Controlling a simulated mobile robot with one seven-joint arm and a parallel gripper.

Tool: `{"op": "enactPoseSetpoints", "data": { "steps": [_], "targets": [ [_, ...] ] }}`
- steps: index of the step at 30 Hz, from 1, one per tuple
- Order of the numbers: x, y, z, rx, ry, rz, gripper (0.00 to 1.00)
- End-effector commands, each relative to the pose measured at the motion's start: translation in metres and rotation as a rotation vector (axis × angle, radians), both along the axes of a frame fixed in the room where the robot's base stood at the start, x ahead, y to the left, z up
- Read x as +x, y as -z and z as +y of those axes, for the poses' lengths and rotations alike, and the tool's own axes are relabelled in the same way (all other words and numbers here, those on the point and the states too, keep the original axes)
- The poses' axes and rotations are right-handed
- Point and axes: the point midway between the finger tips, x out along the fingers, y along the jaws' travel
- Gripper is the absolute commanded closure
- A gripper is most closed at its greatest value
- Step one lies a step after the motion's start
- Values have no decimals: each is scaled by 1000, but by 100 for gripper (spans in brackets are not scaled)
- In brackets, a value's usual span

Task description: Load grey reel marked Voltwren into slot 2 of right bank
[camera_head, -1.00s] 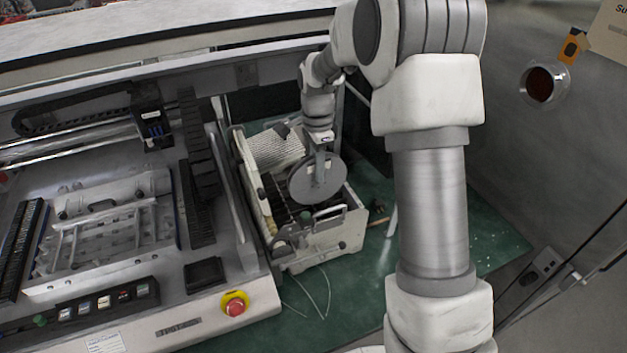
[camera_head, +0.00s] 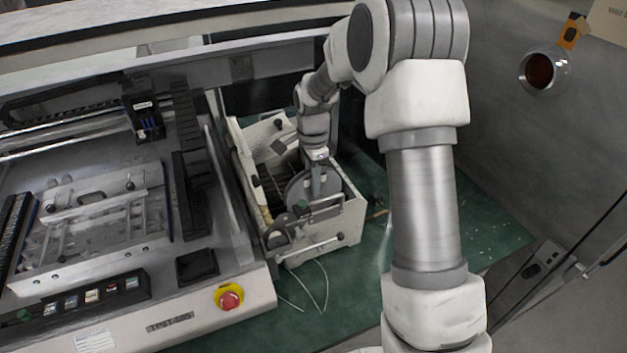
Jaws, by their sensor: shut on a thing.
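My gripper (camera_head: 317,180) is shut on a grey reel (camera_head: 299,187). The reel stands on edge inside the white feeder bank (camera_head: 351,220) on the right of the machine. Its lower part is hidden behind the bank's front bar and handle. My gripper points down into the bank from above. No marking on the reel is legible, and I cannot tell which slot it is in or whether it touches the bottom. Dark slots (camera_head: 262,204) show to the left of the reel.
Thin white cables (camera_head: 322,290) lie on the green mat (camera_head: 375,275), which is mostly clear. A grey wall stands at right.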

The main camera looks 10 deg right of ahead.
Motion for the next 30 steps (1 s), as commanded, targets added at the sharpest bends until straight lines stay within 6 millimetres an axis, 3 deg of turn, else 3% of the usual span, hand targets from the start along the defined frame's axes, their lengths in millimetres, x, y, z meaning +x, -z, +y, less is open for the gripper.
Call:
{"op": "enactPoseSetpoints", "data": {
  "steps": [8, 30],
  "targets": [
    [0, 1, 0, 0, 1, 0, 100],
    [0, 35, 0, 1, 1, 0, 100]
  ]
}}
